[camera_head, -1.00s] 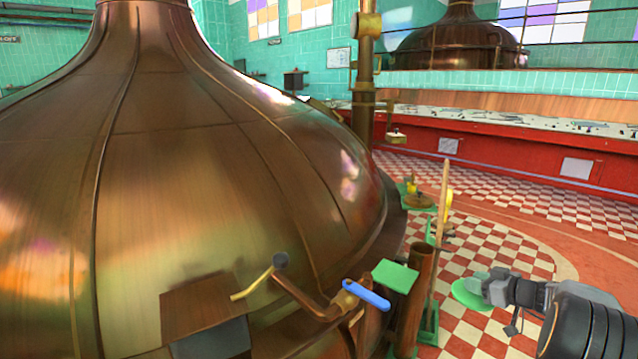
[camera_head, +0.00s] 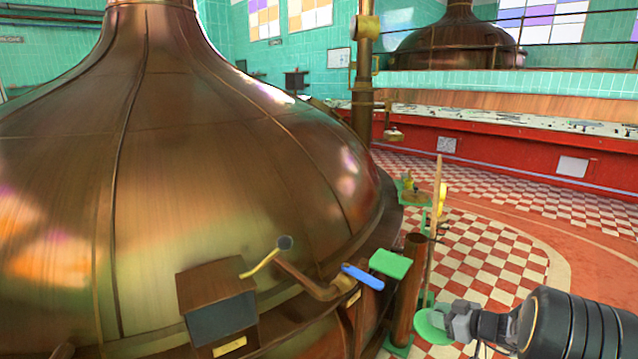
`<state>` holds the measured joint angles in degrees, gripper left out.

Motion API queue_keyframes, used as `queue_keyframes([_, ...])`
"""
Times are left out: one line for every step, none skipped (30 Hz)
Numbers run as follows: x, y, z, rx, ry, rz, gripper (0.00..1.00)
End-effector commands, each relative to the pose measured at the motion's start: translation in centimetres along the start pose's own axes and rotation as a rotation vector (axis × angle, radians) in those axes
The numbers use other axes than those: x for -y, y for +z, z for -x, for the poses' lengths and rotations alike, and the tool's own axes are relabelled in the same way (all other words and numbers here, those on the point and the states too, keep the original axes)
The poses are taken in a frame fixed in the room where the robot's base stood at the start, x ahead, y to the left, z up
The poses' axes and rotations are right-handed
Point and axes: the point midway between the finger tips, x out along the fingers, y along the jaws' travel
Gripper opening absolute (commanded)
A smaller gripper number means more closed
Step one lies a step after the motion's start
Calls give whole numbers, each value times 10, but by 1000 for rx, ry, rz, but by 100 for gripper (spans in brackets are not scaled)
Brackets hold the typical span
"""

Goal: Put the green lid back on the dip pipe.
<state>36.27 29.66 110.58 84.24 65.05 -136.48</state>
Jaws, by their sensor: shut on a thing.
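My gripper (camera_head: 450,325) is at the lower right, shut on the round green lid (camera_head: 430,325). The lid is held out on the left of the gripper, and its edge shows close to the lower part of the copper dip pipe (camera_head: 411,290) in the picture. I cannot tell the depth between them. The dip pipe stands upright beside the big kettle, and its top end is open and uncovered. The lid appears lower in the picture than the pipe's top.
A green square plate (camera_head: 390,263) sits just left of the pipe, beside a blue handle (camera_head: 363,277). A wooden pole (camera_head: 433,225) stands right behind the pipe. The large copper kettle (camera_head: 190,170) fills the left. Checkered floor (camera_head: 490,250) lies open on the right.

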Motion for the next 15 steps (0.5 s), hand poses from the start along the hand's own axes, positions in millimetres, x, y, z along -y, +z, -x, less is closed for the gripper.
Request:
queue_keyframes([17,2,-10,1,-25,7,4])
queue_keyframes([26,4,-15,1,-37,11,4])
queue_keyframes([39,6,-22,1,-55,18,4])
queue_keyframes([48,8,-26,1,-67,23,4])
queue_keyframes([58,8,-31,1,-79,30,4])
queue_keyframes([70,10,-36,1,-95,36,4])
queue_keyframes([78,10,-40,1,-106,41,4])
queue_keyframes([87,12,-44,1,-117,45,4])
queue_keyframes([96,12,-48,0,-129,51,4])
queue_keyframes([104,12,-51,0,-139,55,4])
queue_keyframes([110,12,-54,0,-148,61,4])
queue_keyframes([119,11,-57,0,-161,65,4])
queue_keyframes([124,10,-60,-1,-171,72,4])
queue_keyframes([130,9,-63,-1,-184,77,4])
queue_keyframes([136,6,-68,-1,-202,86,4])
